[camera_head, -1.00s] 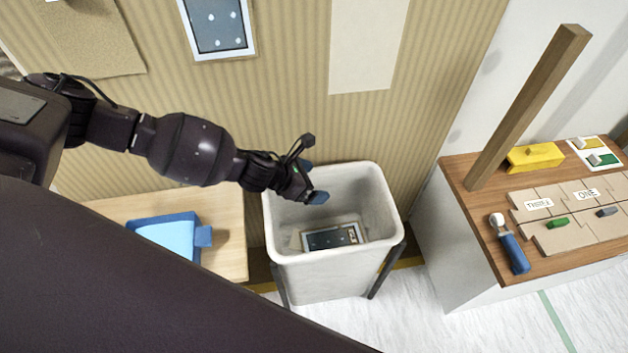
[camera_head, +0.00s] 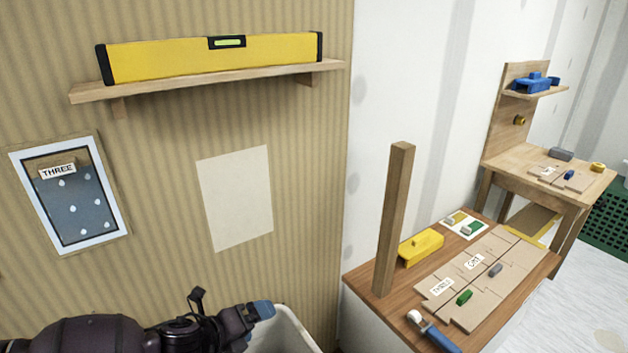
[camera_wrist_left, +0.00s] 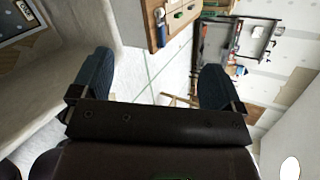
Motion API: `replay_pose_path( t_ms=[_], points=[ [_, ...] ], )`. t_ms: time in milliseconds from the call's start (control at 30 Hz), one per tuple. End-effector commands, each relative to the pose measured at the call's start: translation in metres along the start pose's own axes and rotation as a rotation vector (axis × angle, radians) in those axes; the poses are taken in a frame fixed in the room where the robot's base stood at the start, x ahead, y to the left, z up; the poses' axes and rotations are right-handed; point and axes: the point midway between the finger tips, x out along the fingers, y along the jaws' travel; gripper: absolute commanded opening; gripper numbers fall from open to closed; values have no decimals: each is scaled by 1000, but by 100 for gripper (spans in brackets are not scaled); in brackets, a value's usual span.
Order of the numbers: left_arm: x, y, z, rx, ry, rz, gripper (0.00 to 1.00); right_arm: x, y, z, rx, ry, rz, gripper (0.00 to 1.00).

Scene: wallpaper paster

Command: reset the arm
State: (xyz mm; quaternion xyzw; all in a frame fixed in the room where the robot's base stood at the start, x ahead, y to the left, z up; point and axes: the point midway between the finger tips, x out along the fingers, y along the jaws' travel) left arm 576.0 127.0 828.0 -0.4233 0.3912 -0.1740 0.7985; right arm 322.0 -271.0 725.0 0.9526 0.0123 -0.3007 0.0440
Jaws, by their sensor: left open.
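My left gripper (camera_head: 262,312) comes in at the bottom left of the head view, above the rim of a white bin (camera_head: 287,335). In the left wrist view its two blue fingertips (camera_wrist_left: 157,85) stand wide apart with nothing between them. Most of the bin lies below the head view. My right gripper is not in view.
A wooden-topped table (camera_head: 365,275) on the right holds an upright post (camera_head: 395,220), a yellow block (camera_head: 421,247), cardboard pieces and a blue-handled roller (camera_head: 437,337). A shelf (camera_head: 210,80) bears a yellow level (camera_head: 210,57). A framed picture (camera_head: 75,200) hangs left.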

Motion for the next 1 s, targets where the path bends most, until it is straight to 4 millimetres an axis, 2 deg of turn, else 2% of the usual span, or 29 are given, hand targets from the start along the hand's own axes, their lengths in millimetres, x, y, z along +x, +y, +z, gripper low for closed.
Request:
replay_pose_path(
  t_ms=[33, 100, 200, 300, 467, 667, 867, 1000],
  points=[
    [4, -15, -12, -150, 0, -41, 93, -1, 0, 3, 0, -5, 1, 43],
    [6, -34, -23, -372, -4, -95, 93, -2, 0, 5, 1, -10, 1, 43],
    [4, -51, -34, -659, -9, -160, 93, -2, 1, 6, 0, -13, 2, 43],
    [-2, -59, -39, -911, -20, -214, 93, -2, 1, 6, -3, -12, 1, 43],
    [-18, -54, -40, -1261, -61, -289, 93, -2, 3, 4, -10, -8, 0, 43],
    [-48, -21, -37, -1612, -161, -368, 93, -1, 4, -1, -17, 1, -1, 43],
    [-88, 36, -44, -1853, -323, -416, 93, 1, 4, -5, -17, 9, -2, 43],
    [-124, 83, -59, -1974, -465, -425, 93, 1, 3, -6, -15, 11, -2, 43]
  ],
)
